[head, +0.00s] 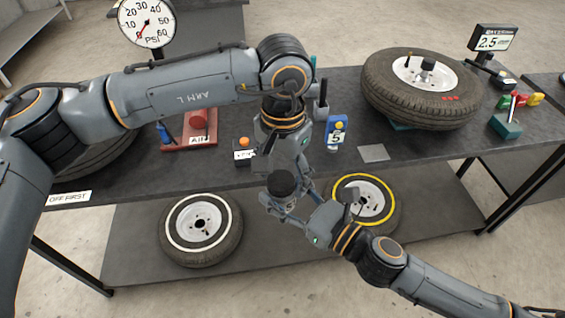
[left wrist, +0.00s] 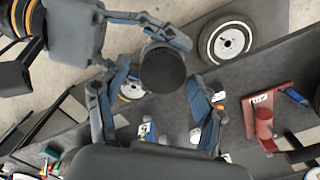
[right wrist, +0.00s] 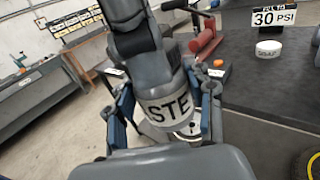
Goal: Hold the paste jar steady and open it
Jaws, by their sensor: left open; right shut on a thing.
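The paste jar (head: 282,185) has a dark round lid and hangs in front of the table's front edge. Its pale label, with the letters STE visible, faces the right wrist view (right wrist: 170,108). My right gripper (head: 284,203) is shut around the jar's body from the right. My left gripper (head: 284,168) points down over the table edge at the jar, open. In the left wrist view, the lid (left wrist: 162,69) lies ahead, between the lines of the left gripper's two spread fingers (left wrist: 156,105). The lid appears seated on the jar; contact between left fingers and lid cannot be told.
The dark table (head: 100,196) carries a large tyre (head: 421,90), a red air unit (head: 197,122), an orange-button box (head: 244,152), a blue gauge (head: 336,131) and a grey plate (head: 373,153). Space before the table is clear.

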